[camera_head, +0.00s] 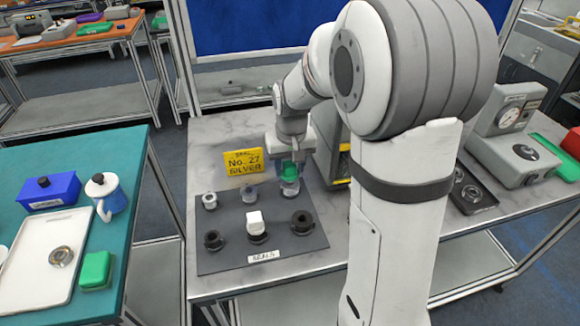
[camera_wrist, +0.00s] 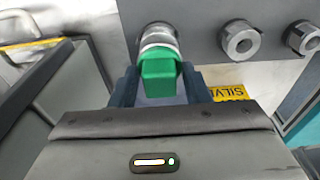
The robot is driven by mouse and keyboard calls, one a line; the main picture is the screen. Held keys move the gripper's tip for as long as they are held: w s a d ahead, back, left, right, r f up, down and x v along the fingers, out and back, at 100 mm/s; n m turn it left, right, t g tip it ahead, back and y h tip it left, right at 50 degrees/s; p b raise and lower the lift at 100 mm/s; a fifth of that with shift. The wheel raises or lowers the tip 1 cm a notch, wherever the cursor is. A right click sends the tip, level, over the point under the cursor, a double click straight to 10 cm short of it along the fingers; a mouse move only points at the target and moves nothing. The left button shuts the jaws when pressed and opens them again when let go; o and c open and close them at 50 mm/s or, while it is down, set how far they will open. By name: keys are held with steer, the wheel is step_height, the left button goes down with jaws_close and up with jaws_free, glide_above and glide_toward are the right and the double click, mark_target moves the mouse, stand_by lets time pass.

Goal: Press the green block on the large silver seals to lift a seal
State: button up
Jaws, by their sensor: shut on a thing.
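My gripper (camera_head: 291,160) is shut on the green block (camera_head: 289,171), which also shows between the fingers in the wrist view (camera_wrist: 160,76). The block is right over the rightmost silver seal (camera_head: 290,188), seen at the block's far end in the wrist view (camera_wrist: 157,38). They look touching or nearly so; I cannot tell which. The seal is at mat level. Two other silver seals, the middle one (camera_head: 250,193) and the left one (camera_head: 210,201), stand in the same row on the dark mat (camera_head: 262,262).
A front row holds black seals, left (camera_head: 213,240) and right (camera_head: 302,223), with a white block (camera_head: 256,222) on the middle one. A yellow "No. 27 SILVER" sign (camera_head: 243,162) stands behind the mat. A teal table (camera_head: 130,165) is at left, and a gauge device (camera_head: 509,130) at right.

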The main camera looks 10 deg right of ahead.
mark_target(290, 163)
steer(key=shift+r+p, duration=1.3)
steer(key=shift+r, duration=0.8)
steer(key=shift+f, duration=0.1)
